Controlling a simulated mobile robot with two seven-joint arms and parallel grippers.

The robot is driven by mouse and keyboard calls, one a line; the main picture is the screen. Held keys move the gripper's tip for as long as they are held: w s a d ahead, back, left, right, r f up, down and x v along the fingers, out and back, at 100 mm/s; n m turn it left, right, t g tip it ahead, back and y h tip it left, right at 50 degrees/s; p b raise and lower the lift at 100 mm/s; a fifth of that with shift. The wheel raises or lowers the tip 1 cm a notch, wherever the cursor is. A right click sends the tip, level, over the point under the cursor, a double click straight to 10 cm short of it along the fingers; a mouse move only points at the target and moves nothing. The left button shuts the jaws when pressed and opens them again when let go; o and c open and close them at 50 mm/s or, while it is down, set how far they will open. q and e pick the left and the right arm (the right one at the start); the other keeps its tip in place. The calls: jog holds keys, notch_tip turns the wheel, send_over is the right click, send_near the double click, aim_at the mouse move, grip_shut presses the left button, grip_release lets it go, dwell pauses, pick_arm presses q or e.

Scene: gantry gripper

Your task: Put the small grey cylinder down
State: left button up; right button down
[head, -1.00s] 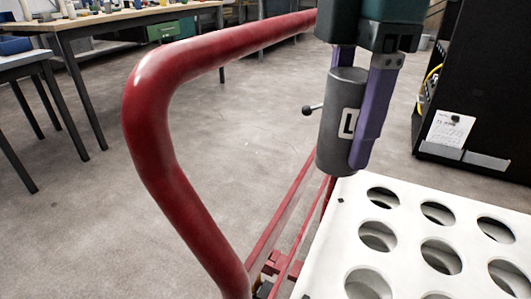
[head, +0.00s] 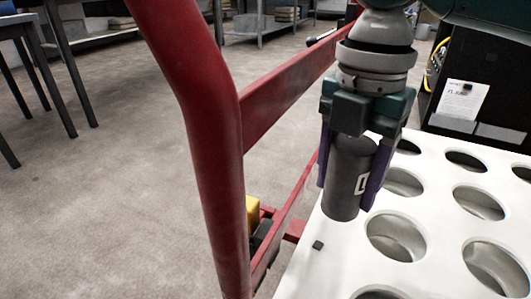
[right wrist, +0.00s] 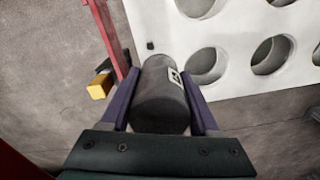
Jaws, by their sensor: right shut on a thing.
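The small grey cylinder (head: 343,190) is upright, with a white label on its side. My right gripper (head: 348,195) is shut on it, with one purple finger on each side. In the head view it shows in front of the left edge of a white board with round holes (head: 330,262). The right wrist view shows the cylinder (right wrist: 160,95) between the fingers, beside the board's corner (right wrist: 150,22). I cannot tell whether its base touches the board. My left gripper is out of view.
A red rail frame (head: 205,120) stands close on the left of the board. A yellow block (head: 252,214) sits low by the frame. A dark cabinet (head: 490,90) stands behind on the right. Tables are at the back left. Several holes in the board look empty.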

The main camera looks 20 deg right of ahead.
notch_tip(320, 180, down, 6)
jog(key=b, duration=0.2)
jog(key=shift+f+b, duration=0.2)
jog(key=shift+b, duration=0.2)
notch_tip(320, 180, down, 4)
jog(key=b, duration=0.3)
jog(key=shift+f, duration=0.25)
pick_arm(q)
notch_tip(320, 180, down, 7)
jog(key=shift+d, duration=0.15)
pick_arm(e)
jog(key=shift+r, duration=0.15)
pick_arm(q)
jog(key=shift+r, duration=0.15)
pick_arm(e)
jog(key=shift+c, duration=0.6)
grip_release()
jog(key=shift+f, duration=0.2)
